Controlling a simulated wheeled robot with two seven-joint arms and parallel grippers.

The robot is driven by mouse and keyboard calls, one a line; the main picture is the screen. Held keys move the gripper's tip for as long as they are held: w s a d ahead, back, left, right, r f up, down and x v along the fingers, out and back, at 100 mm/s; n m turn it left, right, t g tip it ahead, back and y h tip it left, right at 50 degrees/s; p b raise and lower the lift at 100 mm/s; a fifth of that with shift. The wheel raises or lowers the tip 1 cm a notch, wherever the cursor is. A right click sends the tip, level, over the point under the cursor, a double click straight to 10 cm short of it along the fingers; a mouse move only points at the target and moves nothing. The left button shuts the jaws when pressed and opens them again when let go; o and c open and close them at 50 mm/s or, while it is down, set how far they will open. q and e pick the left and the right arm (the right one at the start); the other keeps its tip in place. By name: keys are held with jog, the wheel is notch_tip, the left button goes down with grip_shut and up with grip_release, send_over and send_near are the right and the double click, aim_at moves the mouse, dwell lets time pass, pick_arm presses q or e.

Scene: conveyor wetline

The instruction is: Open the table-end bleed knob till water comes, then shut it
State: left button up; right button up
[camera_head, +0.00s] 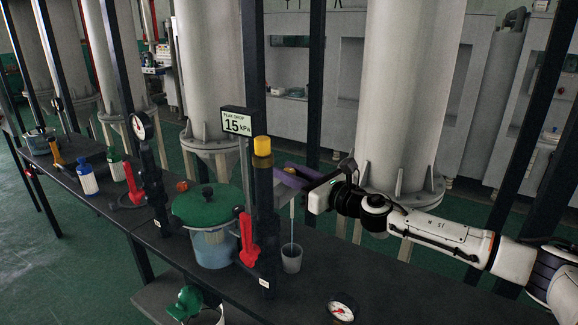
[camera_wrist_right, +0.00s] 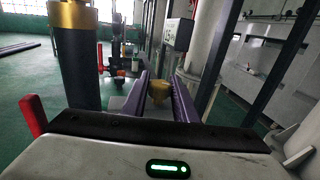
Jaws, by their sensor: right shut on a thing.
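My right gripper (camera_head: 290,178), with purple fingers, is at the black post on the right side of the table. In the right wrist view its fingers (camera_wrist_right: 160,95) are shut on a yellowish knob (camera_wrist_right: 158,91); in the head view the fingers mostly hide it. Below the gripper a thin pale vertical line (camera_head: 291,225) runs down into a small grey cup (camera_head: 291,260) on the dark table (camera_head: 365,272). I cannot tell whether this line is water or a thin tube. My left gripper is not in view.
A black column with a yellow cap (camera_head: 262,147) and red lever (camera_head: 248,240) stands left of the cup. A display reading 15 kPa (camera_head: 237,122) is behind. A green-lidded vessel (camera_head: 208,206) and a gauge (camera_head: 342,307) are nearby.

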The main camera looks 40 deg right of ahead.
jog(key=m+h, duration=0.2)
jog(key=h, duration=0.1)
jog(key=m+h, duration=0.2)
jog(key=h, duration=0.1)
jog(key=shift+a, duration=0.15)
jog(key=shift+m+g+h, duration=0.7)
jog(key=shift+m+h, duration=0.7)
jog(key=shift+h, duration=0.9)
jog(key=shift+d, duration=0.2)
jog(key=o, duration=1.1)
jog(key=shift+c, duration=0.2)
jog(key=v, duration=1)
jog(key=shift+b, duration=0.4)
jog(key=shift+s+a, duration=0.15)
